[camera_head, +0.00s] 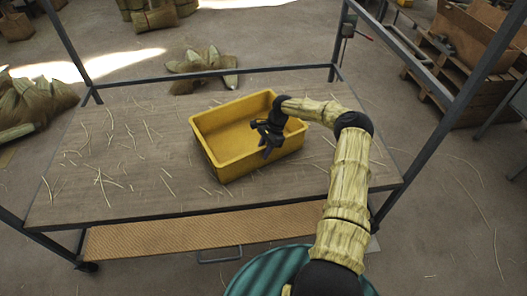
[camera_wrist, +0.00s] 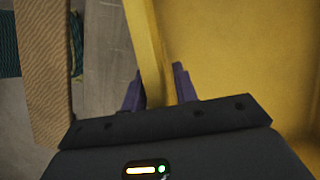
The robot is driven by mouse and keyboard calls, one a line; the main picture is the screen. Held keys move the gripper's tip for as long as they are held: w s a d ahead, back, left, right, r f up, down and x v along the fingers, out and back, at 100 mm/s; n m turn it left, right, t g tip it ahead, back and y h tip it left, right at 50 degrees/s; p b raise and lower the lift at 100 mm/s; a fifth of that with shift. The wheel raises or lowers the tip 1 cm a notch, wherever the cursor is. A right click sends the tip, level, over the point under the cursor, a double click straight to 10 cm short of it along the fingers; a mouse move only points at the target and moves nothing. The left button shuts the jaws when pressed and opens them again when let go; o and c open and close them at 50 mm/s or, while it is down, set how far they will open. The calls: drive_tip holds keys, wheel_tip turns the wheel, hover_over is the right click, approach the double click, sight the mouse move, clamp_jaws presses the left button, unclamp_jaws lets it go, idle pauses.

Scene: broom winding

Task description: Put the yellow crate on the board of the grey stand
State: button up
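The yellow crate (camera_head: 230,167) is an open, empty tray. It stands on the wooden top of a grey metal-framed table (camera_head: 130,188), right of the middle. My gripper (camera_head: 267,150) is at the crate's front wall, pointing down from above. In the wrist view, its two purple fingers (camera_wrist: 159,88) lie on either side of the yellow wall (camera_wrist: 147,45), close against it, and look shut on it. The crate's inside (camera_wrist: 240,60) fills the right of that view. A tan woven board (camera_head: 170,236) lies low along the table's front.
Loose straw is scattered over the tabletop. Grey uprights (camera_head: 68,40) rise at the table's corners, and a rail (camera_head: 215,72) runs along its back. The left half of the tabletop is free of large things. A pallet with boxes (camera_head: 465,70) stands at right.

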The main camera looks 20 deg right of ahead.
drive_tip(key=v, duration=1.1)
drive_tip(key=shift+r, duration=0.25)
drive_tip(key=shift+w, duration=0.1)
